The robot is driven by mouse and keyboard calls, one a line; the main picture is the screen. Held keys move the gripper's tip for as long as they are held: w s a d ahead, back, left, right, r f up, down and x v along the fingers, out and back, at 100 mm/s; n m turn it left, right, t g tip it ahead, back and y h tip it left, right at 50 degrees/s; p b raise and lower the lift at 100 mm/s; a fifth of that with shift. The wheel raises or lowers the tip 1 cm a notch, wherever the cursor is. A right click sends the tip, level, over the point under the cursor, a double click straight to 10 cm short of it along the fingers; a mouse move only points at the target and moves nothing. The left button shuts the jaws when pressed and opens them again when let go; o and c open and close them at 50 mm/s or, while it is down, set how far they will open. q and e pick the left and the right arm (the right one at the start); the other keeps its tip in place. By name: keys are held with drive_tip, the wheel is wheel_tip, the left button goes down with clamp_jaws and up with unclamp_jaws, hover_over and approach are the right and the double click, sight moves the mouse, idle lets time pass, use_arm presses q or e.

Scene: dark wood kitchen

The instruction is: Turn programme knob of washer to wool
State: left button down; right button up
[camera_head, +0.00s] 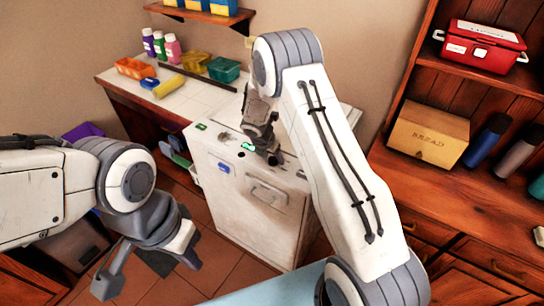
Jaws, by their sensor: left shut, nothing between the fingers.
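The washer (240,200) is a white, worn front with a grey handle outline and a small blue patch, standing in the middle. Its top panel carries a small lit green display (247,147). My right gripper (270,154) is at this panel, just right of the display, pointing down. It covers part of the panel, and I cannot make out the programme knob or its setting. Whether the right fingers touch anything is unclear. My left gripper (158,262) is shut and empty, low at the left over the floor, apart from the washer.
Left of the washer, a white tiled counter (190,100) holds bottles, an orange tray (136,68), a yellow roll (169,87) and a teal box (224,69). At right, wooden shelves hold a bread box (427,132) and a red case (481,46). A light blue surface (270,290) is in front.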

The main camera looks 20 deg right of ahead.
clamp_jaws()
